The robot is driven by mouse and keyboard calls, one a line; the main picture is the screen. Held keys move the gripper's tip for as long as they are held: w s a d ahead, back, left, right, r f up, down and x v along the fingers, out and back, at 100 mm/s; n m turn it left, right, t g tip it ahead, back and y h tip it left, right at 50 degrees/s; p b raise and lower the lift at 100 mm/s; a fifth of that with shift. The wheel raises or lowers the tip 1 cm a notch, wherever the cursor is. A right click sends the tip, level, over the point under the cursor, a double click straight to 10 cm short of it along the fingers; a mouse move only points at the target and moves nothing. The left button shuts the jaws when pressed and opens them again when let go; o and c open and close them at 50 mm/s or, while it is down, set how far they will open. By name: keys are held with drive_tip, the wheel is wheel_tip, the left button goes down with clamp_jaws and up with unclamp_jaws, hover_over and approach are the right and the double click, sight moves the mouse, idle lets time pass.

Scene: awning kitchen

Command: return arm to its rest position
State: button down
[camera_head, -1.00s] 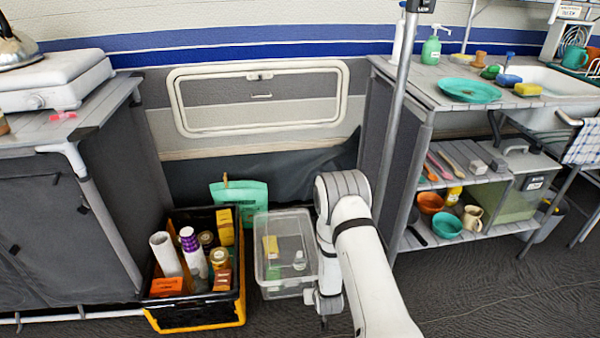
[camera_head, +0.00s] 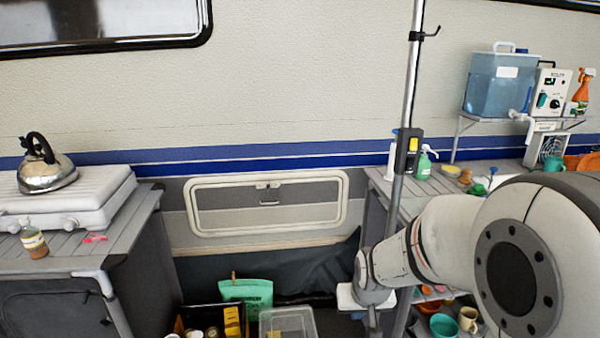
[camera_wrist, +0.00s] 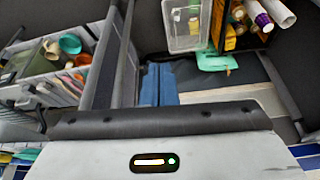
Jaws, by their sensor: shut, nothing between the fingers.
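My arm (camera_head: 440,250) is folded up at the right of the head view, its large rounded joint close to the camera. The wrist end hangs in front of the metal pole. My gripper (camera_head: 373,319) points down at its lower end, small and partly cut by the frame's bottom edge. It is shut and holds nothing. That view looks over the floor, with the clear bin (camera_wrist: 186,28) and the black and yellow crate (camera_wrist: 222,45) at the top.
A metal pole (camera_head: 408,130) stands just behind my wrist. The left counter (camera_head: 90,245) carries a stove and kettle (camera_head: 47,170). The right shelf unit (camera_wrist: 50,75) holds bowls and utensils. The clear bin also shows low in the head view (camera_head: 290,322), beside the green pouch (camera_head: 247,293).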

drive_tip(key=s+d+r+g+p, duration=0.1)
drive_tip(key=s+r+p, duration=0.7)
drive_tip(key=s+r, duration=0.8)
wheel_tip(320, 180, up, 3)
drive_tip(key=shift+s+d+f+g, duration=0.2)
drive_tip(key=shift+d+g, duration=0.1)
drive_tip(key=shift+d, duration=0.35)
idle(0.5)
